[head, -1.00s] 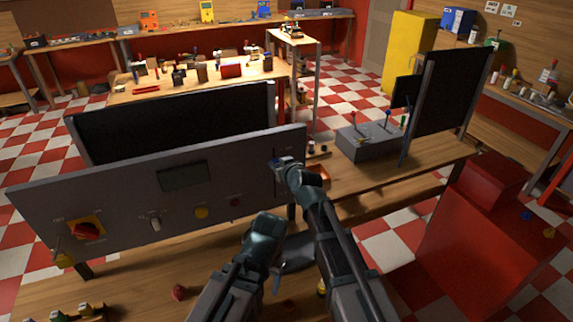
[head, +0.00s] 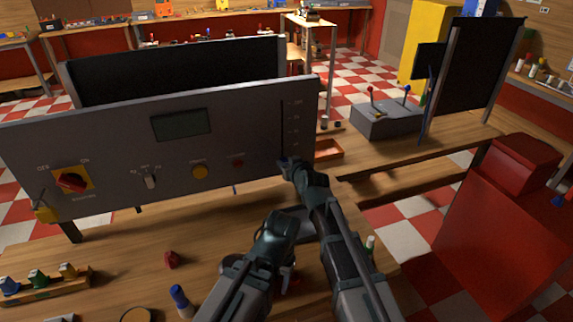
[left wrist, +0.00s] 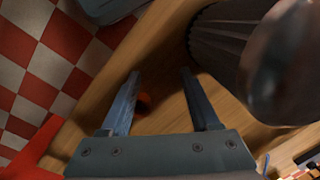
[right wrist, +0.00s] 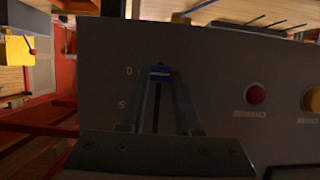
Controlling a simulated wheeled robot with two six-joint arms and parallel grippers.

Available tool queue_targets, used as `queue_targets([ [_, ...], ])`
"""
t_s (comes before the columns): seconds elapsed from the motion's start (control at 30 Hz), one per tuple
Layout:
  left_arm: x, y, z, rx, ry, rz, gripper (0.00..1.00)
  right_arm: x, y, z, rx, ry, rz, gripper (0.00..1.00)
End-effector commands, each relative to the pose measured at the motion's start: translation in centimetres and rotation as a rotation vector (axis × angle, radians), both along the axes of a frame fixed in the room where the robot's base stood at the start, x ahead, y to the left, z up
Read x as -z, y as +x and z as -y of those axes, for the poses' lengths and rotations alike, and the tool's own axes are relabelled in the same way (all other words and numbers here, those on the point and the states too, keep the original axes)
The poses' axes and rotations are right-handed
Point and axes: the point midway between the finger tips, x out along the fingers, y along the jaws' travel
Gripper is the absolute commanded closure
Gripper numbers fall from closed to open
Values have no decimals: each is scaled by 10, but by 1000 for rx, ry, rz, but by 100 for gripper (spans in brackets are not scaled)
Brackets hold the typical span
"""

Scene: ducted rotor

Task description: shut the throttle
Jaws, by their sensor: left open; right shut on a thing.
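The throttle is a slider with a blue knob (right wrist: 160,74) in a dark upright slot (head: 282,125) at the right end of the grey control panel (head: 100,130). In the right wrist view the knob sits at the slot end beside the 0 mark. My right gripper (head: 286,163) is at the bottom of the slot; the right wrist view (right wrist: 160,80) shows its fingers shut on the knob. In the head view the gripper hides the knob. My left gripper (left wrist: 158,80) is open and empty, low in front of the panel over the bench.
The panel carries a red rotary switch (head: 71,181), a small toggle (head: 150,180), a yellow button (head: 199,171) and a red button (head: 238,163). A grey lever box (head: 388,120) stands to the right. A large red block (head: 495,220) is at the right.

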Motion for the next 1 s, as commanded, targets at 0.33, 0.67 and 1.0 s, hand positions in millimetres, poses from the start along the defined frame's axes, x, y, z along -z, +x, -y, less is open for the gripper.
queue_targets([
  [0.33,3,0,0,0,0,0,38,5,-2,0,-4,-5,-10,100],
  [0.67,3,0,0,0,0,0,38,4,-1,0,-2,-3,-7,38],
  [1.0,0,0,0,0,0,0,38,1,-5,2,-1,-3,-5,38],
])
